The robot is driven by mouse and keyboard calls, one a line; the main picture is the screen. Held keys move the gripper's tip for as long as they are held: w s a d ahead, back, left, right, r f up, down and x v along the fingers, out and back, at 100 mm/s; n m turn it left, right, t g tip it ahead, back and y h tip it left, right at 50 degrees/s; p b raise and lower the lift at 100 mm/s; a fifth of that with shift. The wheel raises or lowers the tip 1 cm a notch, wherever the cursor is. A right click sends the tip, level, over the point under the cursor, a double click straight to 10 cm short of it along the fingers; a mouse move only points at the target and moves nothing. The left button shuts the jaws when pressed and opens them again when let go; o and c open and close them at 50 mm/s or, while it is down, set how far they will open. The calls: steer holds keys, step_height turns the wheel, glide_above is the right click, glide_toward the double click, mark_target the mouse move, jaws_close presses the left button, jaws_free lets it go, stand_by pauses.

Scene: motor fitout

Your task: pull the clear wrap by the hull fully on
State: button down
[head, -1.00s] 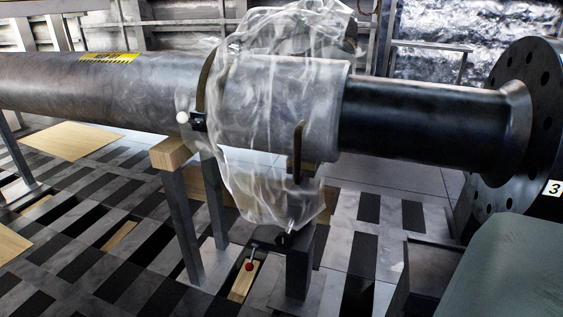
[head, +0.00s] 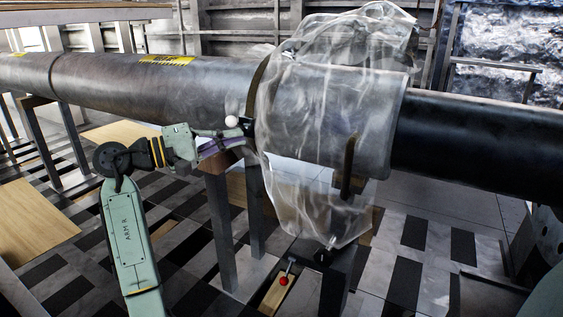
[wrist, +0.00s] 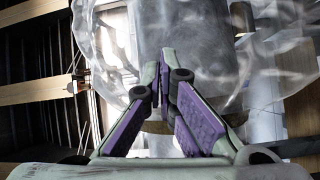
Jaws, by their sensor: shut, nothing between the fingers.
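A clear wrap (head: 315,185) hangs around the horizontal shaft in the head view, with loose folds above and below. A dark band runs along its left edge, where a black tab (head: 246,126) with a white ball (head: 231,121) sticks out.
The grey shaft (head: 110,80) runs left with a yellow label; the black shaft (head: 480,140) continues right. Wooden boards (head: 30,235) lie at left.

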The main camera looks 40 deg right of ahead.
mark_target(327, 157)
steer(key=shift+s+d+f+m+g+y+p, duration=0.45)
steer(key=shift+s+d+g, duration=0.6)
steer(key=shift+s+d, duration=1.4)
steer(key=shift+s+d+f+m+g+y+p, duration=0.5)
steer(key=shift+s+d+g, duration=0.5)
steer(key=shift+s+d, duration=1.4)
steer(key=shift+s+d+f+m+g+y+p, duration=0.4)
steer(key=shift+s+d+g, duration=0.9)
steer(key=shift+s, duration=1.95)
steer(key=shift+d+r+t, duration=0.1)
steer(key=shift+d+t, duration=0.15)
steer(key=shift+d, duration=0.05)
